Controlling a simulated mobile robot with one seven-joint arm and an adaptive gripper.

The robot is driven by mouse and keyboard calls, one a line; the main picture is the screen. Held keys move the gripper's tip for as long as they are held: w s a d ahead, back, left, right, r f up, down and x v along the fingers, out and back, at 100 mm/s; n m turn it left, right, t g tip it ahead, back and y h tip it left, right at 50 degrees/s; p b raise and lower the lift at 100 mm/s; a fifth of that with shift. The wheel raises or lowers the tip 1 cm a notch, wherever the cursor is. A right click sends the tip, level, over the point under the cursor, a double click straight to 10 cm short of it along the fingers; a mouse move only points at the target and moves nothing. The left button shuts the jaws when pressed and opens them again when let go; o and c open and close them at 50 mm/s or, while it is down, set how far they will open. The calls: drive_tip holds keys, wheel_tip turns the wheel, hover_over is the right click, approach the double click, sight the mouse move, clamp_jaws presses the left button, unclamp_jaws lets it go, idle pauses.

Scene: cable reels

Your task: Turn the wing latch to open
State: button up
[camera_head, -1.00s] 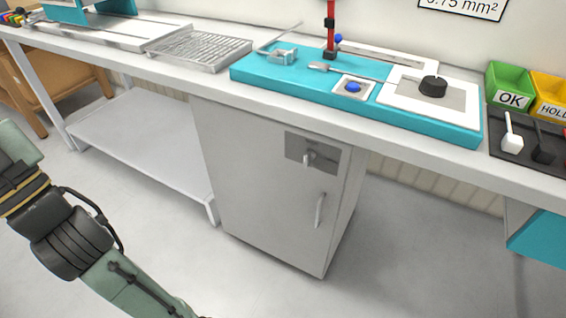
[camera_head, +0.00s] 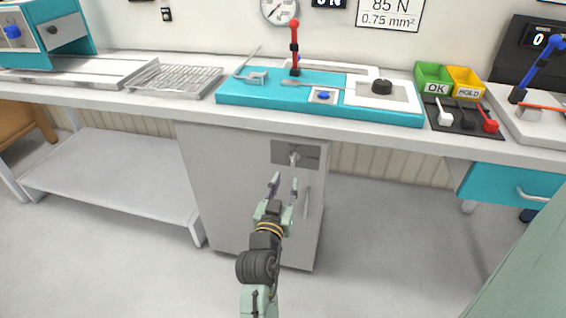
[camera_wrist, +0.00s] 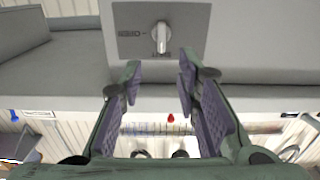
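The wing latch (camera_head: 294,158) is a small light metal knob on a darker grey plate (camera_head: 311,154) near the top of the grey cabinet door (camera_head: 230,190). My gripper (camera_head: 284,186) is in front of the cabinet, below the latch in the head view. Its two fingers are spread and empty. In the wrist view my gripper (camera_wrist: 158,82) shows a clear gap between the fingertips, apart from the latch.
A vertical door handle (camera_head: 307,202) sits below the plate. The bench top (camera_head: 200,107) overhangs the cabinet and carries a teal fixture (camera_head: 250,98). A shelf (camera_head: 110,175) is at left and a teal drawer (camera_head: 510,182) at right. The floor in front is clear.

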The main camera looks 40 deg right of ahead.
sight(292, 161)
drive_tip(key=p+x, duration=0.2)
drive_tip(key=x, duration=0.7)
drive_tip(key=shift+r+p, duration=0.15)
drive_tip(key=shift+p, duration=0.2)
drive_tip(key=shift+w+d, duration=0.4)
drive_tip(key=shift+w, duration=0.05)
drive_tip(key=shift+c, duration=0.4)
clamp_jaws()
